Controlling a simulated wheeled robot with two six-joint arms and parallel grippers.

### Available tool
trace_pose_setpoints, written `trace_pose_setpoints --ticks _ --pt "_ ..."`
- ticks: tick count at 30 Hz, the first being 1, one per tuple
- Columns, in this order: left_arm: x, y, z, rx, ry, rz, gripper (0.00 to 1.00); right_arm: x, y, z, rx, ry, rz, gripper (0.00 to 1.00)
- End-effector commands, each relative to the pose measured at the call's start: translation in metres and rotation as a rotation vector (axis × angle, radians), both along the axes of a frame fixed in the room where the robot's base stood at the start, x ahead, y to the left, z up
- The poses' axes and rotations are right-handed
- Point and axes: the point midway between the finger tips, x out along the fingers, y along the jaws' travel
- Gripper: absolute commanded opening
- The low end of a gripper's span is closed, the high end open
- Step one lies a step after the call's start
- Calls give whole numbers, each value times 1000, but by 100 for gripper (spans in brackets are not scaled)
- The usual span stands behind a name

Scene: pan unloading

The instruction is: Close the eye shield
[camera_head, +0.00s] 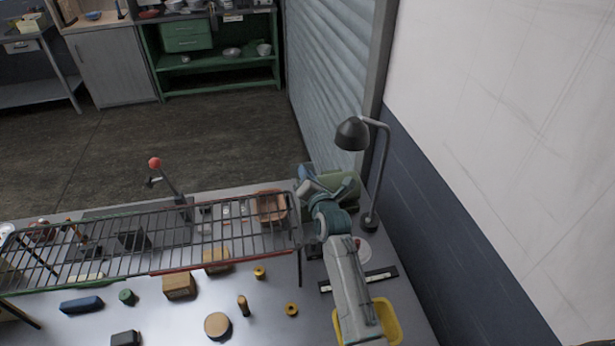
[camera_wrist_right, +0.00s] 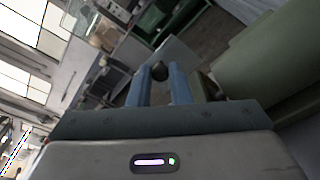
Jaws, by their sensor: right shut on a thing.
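My right gripper (camera_head: 308,186) reaches over the back right corner of the table, beside a green machine body (camera_head: 345,186). In the right wrist view its two blue fingers (camera_wrist_right: 159,88) are shut on a small dark round knob (camera_wrist_right: 158,71). A flat, glassy grey panel (camera_wrist_right: 182,58), which looks like the eye shield, shows just behind the knob and looks tilted. In the head view the gripper and arm hide most of the shield, and I cannot tell its exact angle there. My left gripper is not in view.
A wire rack (camera_head: 150,235) spans the table to the left of my arm. A black desk lamp (camera_head: 353,133) stands to the right, close to the machine. A yellow bin (camera_head: 391,318) sits at the front right, partly under my arm. Several blocks and rings lie in front of the rack.

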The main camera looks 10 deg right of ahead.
Motion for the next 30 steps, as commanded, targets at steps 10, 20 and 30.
trace_pose_setpoints --ticks 10,20,30 --pt "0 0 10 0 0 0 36 14 0 15 1 263 0 0" --pt "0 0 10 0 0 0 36 33 0 22 1 578 -1 0" --pt "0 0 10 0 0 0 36 53 -1 23 2 903 -2 0"
